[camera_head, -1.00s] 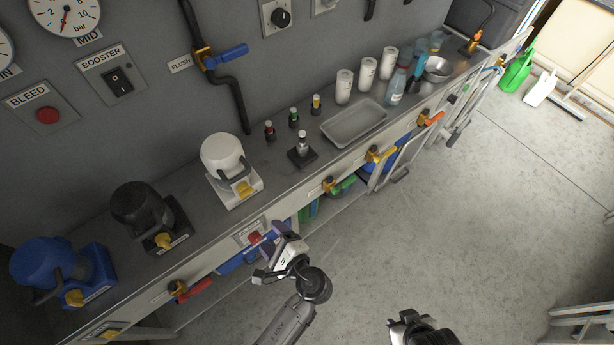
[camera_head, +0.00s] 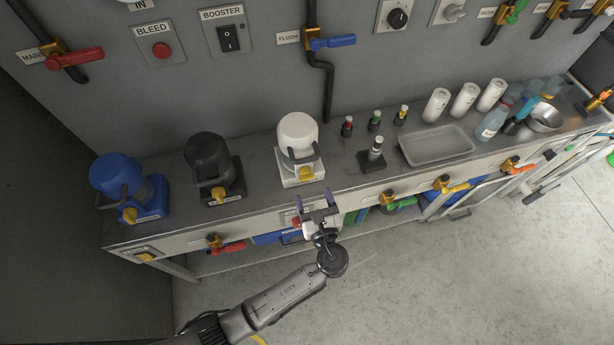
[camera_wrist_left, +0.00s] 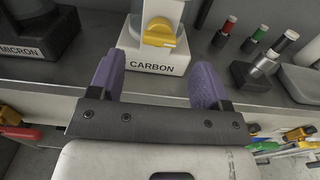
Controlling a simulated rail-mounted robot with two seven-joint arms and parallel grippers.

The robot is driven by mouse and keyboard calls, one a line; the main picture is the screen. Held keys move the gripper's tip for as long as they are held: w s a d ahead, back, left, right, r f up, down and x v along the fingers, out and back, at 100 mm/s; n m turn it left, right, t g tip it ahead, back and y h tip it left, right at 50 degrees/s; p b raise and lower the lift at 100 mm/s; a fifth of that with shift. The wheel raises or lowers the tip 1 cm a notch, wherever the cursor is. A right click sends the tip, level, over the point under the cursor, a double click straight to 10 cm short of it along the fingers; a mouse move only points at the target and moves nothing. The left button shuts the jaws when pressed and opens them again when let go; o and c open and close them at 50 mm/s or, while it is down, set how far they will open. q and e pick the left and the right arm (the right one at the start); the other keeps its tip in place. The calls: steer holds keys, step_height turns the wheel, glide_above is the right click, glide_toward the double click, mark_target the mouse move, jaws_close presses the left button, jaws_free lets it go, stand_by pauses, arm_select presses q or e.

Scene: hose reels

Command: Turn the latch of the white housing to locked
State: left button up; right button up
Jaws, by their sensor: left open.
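The white housing (camera_head: 298,140) stands on the bench, and its base reads CARBON in the left wrist view (camera_wrist_left: 155,62). Its yellow latch (camera_head: 305,173) is at the front of the base; in the left wrist view the latch (camera_wrist_left: 160,34) lies roughly crosswise, slightly tilted. My left gripper (camera_head: 316,196) is open and empty in front of the bench edge, just below the white housing. In the left wrist view its purple fingers (camera_wrist_left: 157,84) are spread on either side of the white base, short of the latch. My right gripper is out of view.
A black housing (camera_head: 209,160) and a blue housing (camera_head: 120,180) stand to the left. A small post on a black block (camera_head: 374,158), small bottles (camera_head: 375,121) and a grey tray (camera_head: 437,146) are to the right. Valve handles stick out along the bench front.

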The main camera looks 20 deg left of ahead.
mark_target(308, 180)
arm_select(q)
steer(key=x, duration=0.5)
steer(key=shift+w+b, duration=0.1)
steer(key=shift+b, duration=0.25)
steer(key=shift+x, duration=0.9)
steer(key=c, duration=0.9)
